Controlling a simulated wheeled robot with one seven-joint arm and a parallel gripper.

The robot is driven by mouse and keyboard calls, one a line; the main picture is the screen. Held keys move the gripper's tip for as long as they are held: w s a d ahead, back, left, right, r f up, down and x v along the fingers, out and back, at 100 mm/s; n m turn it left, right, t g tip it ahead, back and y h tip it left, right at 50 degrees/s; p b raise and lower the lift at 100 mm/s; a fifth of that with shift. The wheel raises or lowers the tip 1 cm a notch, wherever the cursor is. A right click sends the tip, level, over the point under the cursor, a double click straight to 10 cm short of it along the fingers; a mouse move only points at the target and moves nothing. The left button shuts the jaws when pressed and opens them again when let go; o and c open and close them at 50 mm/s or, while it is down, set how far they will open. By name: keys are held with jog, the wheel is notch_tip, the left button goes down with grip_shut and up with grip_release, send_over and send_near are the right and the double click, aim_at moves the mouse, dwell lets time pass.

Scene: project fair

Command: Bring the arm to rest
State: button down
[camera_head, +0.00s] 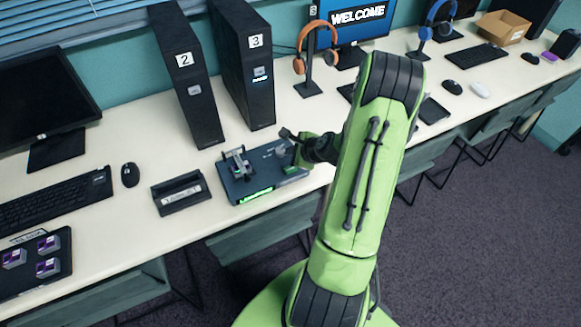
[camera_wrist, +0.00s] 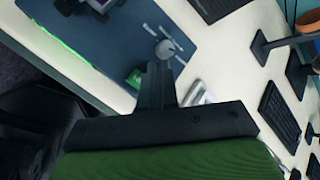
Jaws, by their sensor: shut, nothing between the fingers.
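My green arm rises in the middle of the head view and reaches over the table. My gripper (camera_head: 287,134) is above the right part of a dark blue board (camera_head: 240,187) with a glowing green strip on its front edge. In the wrist view my gripper (camera_wrist: 157,68) shows its fingers closed together with nothing between them. The wrist view also shows the board (camera_wrist: 130,45), with a round grey piece (camera_wrist: 165,48) and a small green block (camera_wrist: 134,78) near the fingertips. I cannot tell how far the fingertips are above the board.
Two black towers, numbered 2 (camera_head: 187,80) and 3 (camera_head: 252,75), stand behind the board. An orange headphone stand (camera_head: 310,62) is to their right. A black holder (camera_head: 180,193) and a mouse (camera_head: 130,174) lie to the left. Stools (camera_head: 262,240) line the table's front; open carpet (camera_head: 470,230) lies right.

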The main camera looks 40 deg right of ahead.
dwell(0.5)
jog(key=a+r+n+g+y+p, duration=0.1)
jog(key=a+r+n+g+p, duration=0.1)
jog(key=a+r+n, duration=1.2)
jog(key=s+a+r+n, duration=0.4)
jog(key=s, duration=0.2)
jog(key=s+a+r+n+g+p, duration=0.1)
jog(key=s+a+r+n, duration=0.3)
jog(key=s+n, duration=0.1)
jog(key=s+a+r+n, duration=0.4)
jog(key=s+n, duration=0.1)
jog(key=s, duration=0.3)
jog(key=shift+r+g, duration=0.2)
jog(key=shift+g, duration=0.1)
